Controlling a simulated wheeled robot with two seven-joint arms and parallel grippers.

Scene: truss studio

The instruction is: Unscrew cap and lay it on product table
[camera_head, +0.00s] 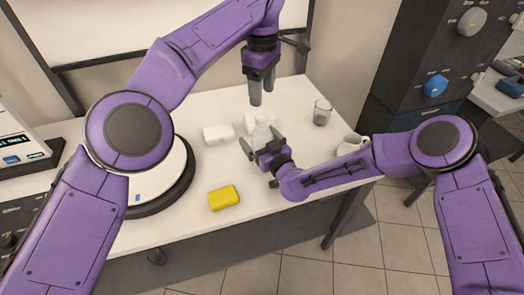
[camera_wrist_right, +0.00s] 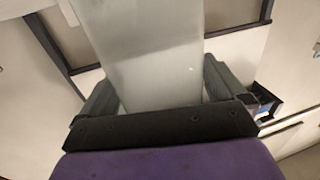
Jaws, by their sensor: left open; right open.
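A translucent pale bottle (camera_head: 262,135) stands on the white product table (camera_head: 285,197). My right gripper (camera_head: 261,141) is open at the bottle, with one finger on each side of it. In the right wrist view the bottle (camera_wrist_right: 155,55) fills the space between the fingers of this gripper (camera_wrist_right: 160,92); I cannot tell whether they touch it. My left gripper (camera_head: 262,96) is open, points down, and is above and behind the bottle, apart from it. I cannot make out a cap on the bottle, and its top is outside the right wrist view.
A white box (camera_head: 218,134) and a small white item (camera_head: 249,123) are near the bottle. A yellow block (camera_head: 223,198) lies nearer the front. A glass (camera_head: 322,112) and a white mug (camera_head: 350,144) stand at right. A round white plate device (camera_head: 165,180) is at left.

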